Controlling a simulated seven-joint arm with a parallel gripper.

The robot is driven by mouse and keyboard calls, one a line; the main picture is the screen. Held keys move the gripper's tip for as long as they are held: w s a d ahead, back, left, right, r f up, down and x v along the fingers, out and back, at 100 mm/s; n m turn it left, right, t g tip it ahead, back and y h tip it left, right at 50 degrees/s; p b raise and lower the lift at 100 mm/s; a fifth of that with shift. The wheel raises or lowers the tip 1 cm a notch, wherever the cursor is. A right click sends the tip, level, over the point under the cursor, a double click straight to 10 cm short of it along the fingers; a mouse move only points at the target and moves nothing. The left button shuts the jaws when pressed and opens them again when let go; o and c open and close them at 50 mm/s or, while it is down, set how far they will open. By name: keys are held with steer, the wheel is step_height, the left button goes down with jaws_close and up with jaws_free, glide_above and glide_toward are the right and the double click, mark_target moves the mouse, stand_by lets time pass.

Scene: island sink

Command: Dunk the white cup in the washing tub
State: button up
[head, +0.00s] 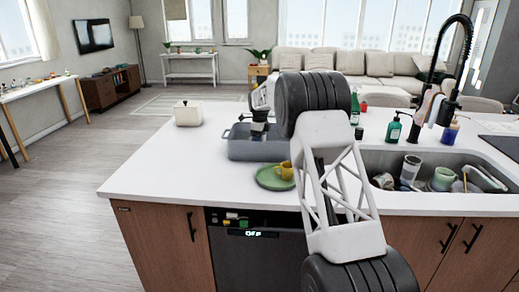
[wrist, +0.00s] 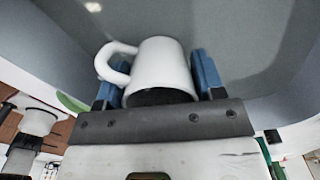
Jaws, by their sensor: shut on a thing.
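The white cup (wrist: 160,68) is between the blue fingers of my gripper (wrist: 156,84) in the wrist view, with its handle to the left. The gripper is shut on it. The grey inner wall of the washing tub (wrist: 225,35) fills the view behind the cup. In the head view the grey washing tub (head: 250,150) stands on the white counter, and my gripper (head: 258,128) reaches down into it. The cup is hidden there. I cannot tell whether it touches the tub floor or whether there is water.
A green plate (head: 266,180) with a yellow cup (head: 285,170) sits in front of the tub. A white box (head: 188,113) is to its left. The sink (head: 425,172) at right holds several dishes; soap bottles (head: 393,127) and a black faucet (head: 465,35) stand behind it.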

step_height(320, 180, up, 9)
steer(key=shift+r, duration=0.2)
stand_by(1.2)
stand_by(1.8)
